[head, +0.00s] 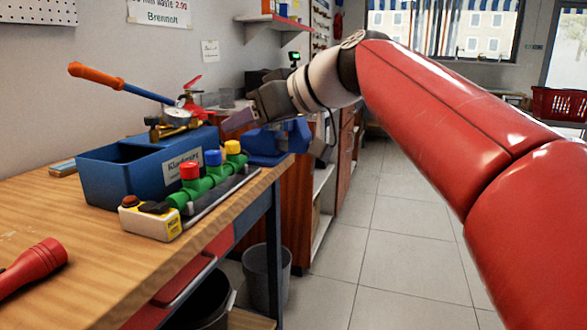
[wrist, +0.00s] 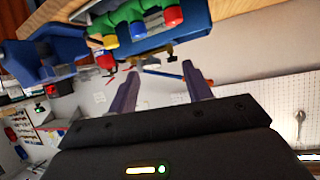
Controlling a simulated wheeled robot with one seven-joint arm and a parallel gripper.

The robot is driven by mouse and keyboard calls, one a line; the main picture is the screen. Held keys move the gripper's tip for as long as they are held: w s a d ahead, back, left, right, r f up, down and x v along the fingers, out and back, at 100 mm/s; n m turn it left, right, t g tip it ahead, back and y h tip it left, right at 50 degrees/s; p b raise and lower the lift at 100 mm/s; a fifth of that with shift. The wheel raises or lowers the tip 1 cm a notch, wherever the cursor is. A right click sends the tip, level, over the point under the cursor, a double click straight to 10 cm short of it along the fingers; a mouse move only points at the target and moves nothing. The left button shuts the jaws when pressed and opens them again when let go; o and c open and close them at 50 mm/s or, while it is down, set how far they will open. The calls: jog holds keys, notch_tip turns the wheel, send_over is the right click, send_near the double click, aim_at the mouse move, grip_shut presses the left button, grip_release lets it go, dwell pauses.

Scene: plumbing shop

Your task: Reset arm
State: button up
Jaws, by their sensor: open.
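My gripper (head: 240,119) is at the end of my red arm, raised above the far end of the workbench, beside the blue vise. In the wrist view my gripper (wrist: 160,92) shows two fingers spread apart with nothing between them. The fingertips point toward the wall side of the bench. The blue crate and the green pipe fittings appear beyond the fingers, near the top of the wrist view.
A wooden workbench (head: 90,255) holds a blue crate (head: 105,181), a green manifold with coloured caps (head: 215,173), a yellow-and-white button box (head: 150,220), a red flashlight (head: 35,267) and a blue vise (head: 270,142). A bin (head: 265,275) stands below. The tiled floor (head: 400,240) is clear.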

jog(key=s+d+f+m+h, duration=0.3)
jog(key=s+d+f, duration=0.4)
jog(key=f, duration=0.4)
jog(key=s+d+f+m+h, duration=0.4)
jog(key=s+d+f, duration=0.3)
jog(key=f, duration=0.4)
jog(key=s+d+f+m+g+h, duration=0.1)
jog(key=s+d+f+m+h, duration=0.3)
jog(key=s+d+f, duration=0.3)
notch_tip(320, 180, down, 4)
jog(key=shift+s+d+f, duration=0.1)
jog(key=shift+s+d, duration=0.2)
jog(key=shift+d, duration=0.35)
